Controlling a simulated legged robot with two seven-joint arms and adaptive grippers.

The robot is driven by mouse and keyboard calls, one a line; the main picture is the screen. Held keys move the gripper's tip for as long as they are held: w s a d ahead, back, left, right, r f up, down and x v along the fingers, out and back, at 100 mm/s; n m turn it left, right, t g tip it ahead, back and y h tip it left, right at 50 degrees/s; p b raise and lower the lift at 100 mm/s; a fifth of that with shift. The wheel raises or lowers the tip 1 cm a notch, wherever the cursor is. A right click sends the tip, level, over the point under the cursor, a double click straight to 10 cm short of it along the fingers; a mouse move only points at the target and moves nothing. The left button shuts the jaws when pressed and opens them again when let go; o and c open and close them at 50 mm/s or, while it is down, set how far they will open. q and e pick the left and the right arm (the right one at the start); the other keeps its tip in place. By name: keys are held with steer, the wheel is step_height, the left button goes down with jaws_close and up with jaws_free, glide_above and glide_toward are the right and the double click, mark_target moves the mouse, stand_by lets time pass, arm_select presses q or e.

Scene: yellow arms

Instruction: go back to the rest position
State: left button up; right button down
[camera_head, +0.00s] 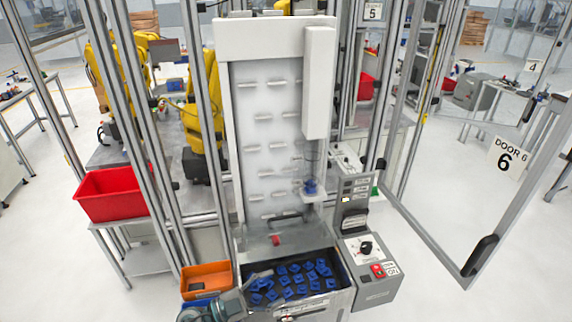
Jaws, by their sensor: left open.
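My left gripper (262,278) shows at the bottom of the head view, grey, at the left edge of a dark bin (349,284). It is open, and I see nothing held between its fingers. Several blue parts (300,278) lie in the bin, just right of the gripper. My right gripper is not in view.
The bin stands at the foot of a tall white feeder panel (265,130). An orange box (206,280) is beside my left gripper. A control box (366,262) with buttons stands right of the bin. A red crate (110,194) is at left. An open door frame (440,245) and clear floor lie right.

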arm_select(q)
steer(key=w+a+n+t+y, duration=0.3)
steer(key=a+n+t+y, duration=0.85)
steer(key=n+t, duration=0.3)
steer(key=s+a+f+n+g+y, duration=0.3)
steer(key=s+a+f+g+y, duration=0.1)
steer(key=f, duration=0.5)
steer(key=s+a+f+n+g+y, duration=0.4)
steer(key=f+y, duration=0.1)
steer(key=f, duration=0.3)
steer(key=s+d+f+m+g+h, duration=0.1)
steer(key=s+f+g, duration=0.45)
steer(key=s, duration=0.35)
steer(key=s+d+f+m+g+h, duration=0.15)
steer(key=s+f+g, duration=0.35)
steer(key=s, duration=0.5)
steer(key=s+f+g, duration=0.1)
steer(key=s+f, duration=0.2)
steer(key=f, duration=2.7)
steer(key=s+a+f+g, duration=0.1)
steer(key=s+a+f, duration=0.2)
steer(key=s+f, duration=1)
steer(key=s, duration=0.4)
steer(key=shift+a+m, duration=0.2)
steer(key=shift+m, duration=0.1)
